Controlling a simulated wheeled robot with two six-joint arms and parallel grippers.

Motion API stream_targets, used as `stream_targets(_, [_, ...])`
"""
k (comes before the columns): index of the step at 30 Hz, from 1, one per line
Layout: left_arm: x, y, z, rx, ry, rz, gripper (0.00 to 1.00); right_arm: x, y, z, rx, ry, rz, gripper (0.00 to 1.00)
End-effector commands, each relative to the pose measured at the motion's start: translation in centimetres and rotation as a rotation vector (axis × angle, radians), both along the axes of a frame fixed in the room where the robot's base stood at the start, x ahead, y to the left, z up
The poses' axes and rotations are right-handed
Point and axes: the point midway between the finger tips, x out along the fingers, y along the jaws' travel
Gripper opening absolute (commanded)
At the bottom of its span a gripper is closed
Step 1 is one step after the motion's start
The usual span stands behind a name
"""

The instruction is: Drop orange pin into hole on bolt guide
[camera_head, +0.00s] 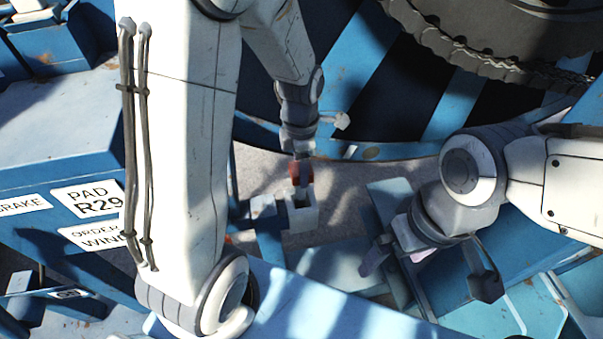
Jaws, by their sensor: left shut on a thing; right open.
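My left gripper (301,180) points down in the middle of the view, above a small pale box-shaped bolt guide (302,218) with a dark opening in its top. It is shut on the orange pin (295,172), which shows as a small reddish-orange piece at the fingers. The pin's lower end is hard to make out, and I cannot tell whether it touches the guide. My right gripper (376,258) is open, to the right of and below the guide, and points down to the left. Its fingers are partly hidden by its wrist.
The big blue striped reel (400,80) with a heavy chain (480,62) stands at the back. A blue cabinet with labels (95,198) is at left. A blue beam (330,300) crosses the front. Grey ground (345,185) shows around the guide.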

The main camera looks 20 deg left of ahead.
Motion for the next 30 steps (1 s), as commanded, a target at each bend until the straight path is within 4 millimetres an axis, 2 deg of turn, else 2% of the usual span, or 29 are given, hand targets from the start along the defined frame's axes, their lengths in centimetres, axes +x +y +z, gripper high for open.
stream_targets(8, [0.1,0.0,0.1,0.000,-0.001,0.000,0.00,0.0,0.0,0.1,0.000,0.000,0.000,1.00])
stream_targets(18, [0.1,0.0,1.6,0.000,-0.001,0.000,0.00,0.0,0.0,1.6,0.000,0.000,0.000,1.00])
stream_targets(30, [0.0,0.1,1.5,0.000,-0.001,0.002,0.00,0.0,0.0,1.5,0.000,0.000,0.000,1.00])
